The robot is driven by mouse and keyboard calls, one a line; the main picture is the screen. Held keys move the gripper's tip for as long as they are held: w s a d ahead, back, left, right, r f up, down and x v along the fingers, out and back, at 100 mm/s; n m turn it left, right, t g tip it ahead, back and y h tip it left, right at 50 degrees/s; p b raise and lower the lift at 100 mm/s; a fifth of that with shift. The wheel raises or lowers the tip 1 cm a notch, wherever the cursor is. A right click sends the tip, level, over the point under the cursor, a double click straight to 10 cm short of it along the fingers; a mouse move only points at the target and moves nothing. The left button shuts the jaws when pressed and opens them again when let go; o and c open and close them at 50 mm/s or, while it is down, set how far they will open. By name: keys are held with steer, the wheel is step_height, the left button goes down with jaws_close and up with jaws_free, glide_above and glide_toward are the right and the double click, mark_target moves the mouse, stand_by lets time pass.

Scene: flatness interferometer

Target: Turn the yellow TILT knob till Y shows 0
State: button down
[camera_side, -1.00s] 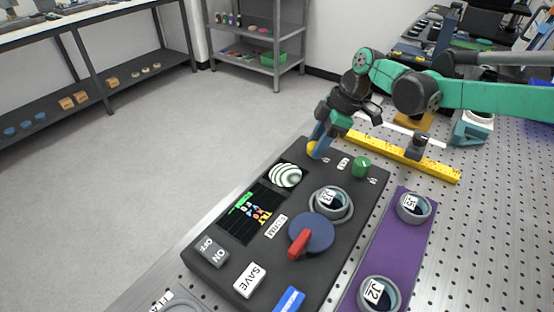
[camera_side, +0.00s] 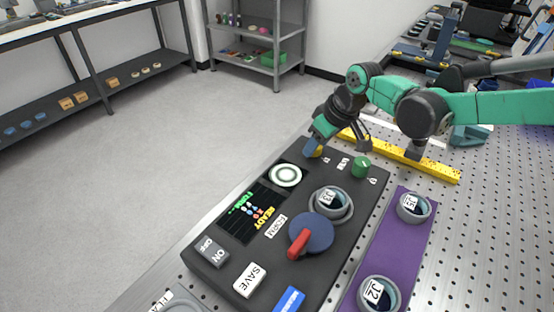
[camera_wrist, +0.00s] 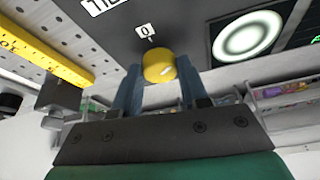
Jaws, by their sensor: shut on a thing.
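The yellow TILT knob (camera_side: 314,151) sits at the far end of the dark control panel (camera_side: 345,251). In the side view it is partly hidden by my gripper (camera_side: 312,146). In the wrist view the knob (camera_wrist: 159,66) lies between my two fingers (camera_wrist: 158,88), and my gripper is shut on it. A label reading 0 (camera_wrist: 146,31) is beside the knob. The round fringe display (camera_side: 285,174) shows centred rings. The screen (camera_side: 254,217) shows green text at the left and yellow text that looks like READY; the Y value is too small to read.
A green knob (camera_side: 361,166) stands close to the right of the yellow one. A cup marked J3 (camera_side: 331,203) and a blue dial with a red handle (camera_side: 311,234) are on the panel. A yellow bar (camera_side: 432,169) lies behind; a purple tray (camera_side: 401,252) is at right.

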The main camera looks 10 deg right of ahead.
mark_target(324, 162)
steer(key=shift+m+h, duration=0.3)
steer(key=shift+m, duration=0.4)
steer(key=shift+c, duration=2.3)
jaws_free()
steer(key=shift+r, duration=0.15)
steer(key=shift+v, duration=2.75)
steer(key=shift+s, duration=0.1)
